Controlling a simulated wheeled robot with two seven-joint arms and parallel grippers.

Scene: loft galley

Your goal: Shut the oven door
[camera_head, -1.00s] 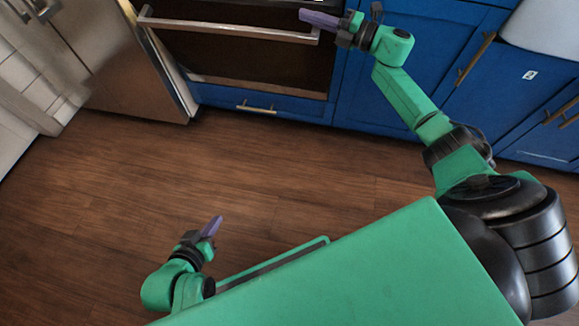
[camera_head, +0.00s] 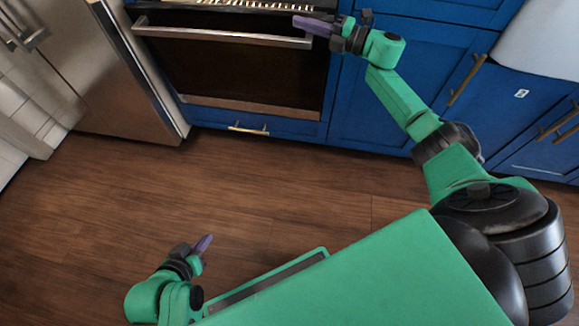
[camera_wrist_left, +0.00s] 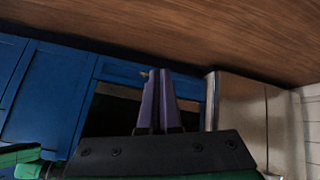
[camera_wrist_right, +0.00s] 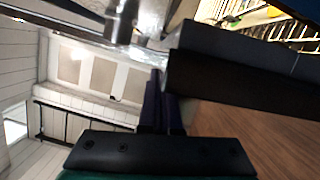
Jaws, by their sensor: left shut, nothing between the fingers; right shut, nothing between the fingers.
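The oven door (camera_head: 230,72) is a dark glass panel with a steel bar handle (camera_head: 225,36), at the top of the head view. It stands partly open: a lit rack (camera_head: 250,4) shows above its top edge. In the right wrist view the door (camera_wrist_right: 240,72) is a dark slab beside the lit rack. My right gripper (camera_head: 297,22) is shut and empty, at the right end of the handle; whether it touches is unclear. My left gripper (camera_head: 208,238) is shut and empty, low over the floor, well away from the oven. Its purple fingers show in the left wrist view (camera_wrist_left: 160,75).
A steel fridge (camera_head: 110,80) stands left of the oven. Blue cabinets (camera_head: 375,110) with brass handles are to the right, and a blue drawer (camera_head: 255,127) is below the oven. The wooden floor (camera_head: 200,180) in front is clear.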

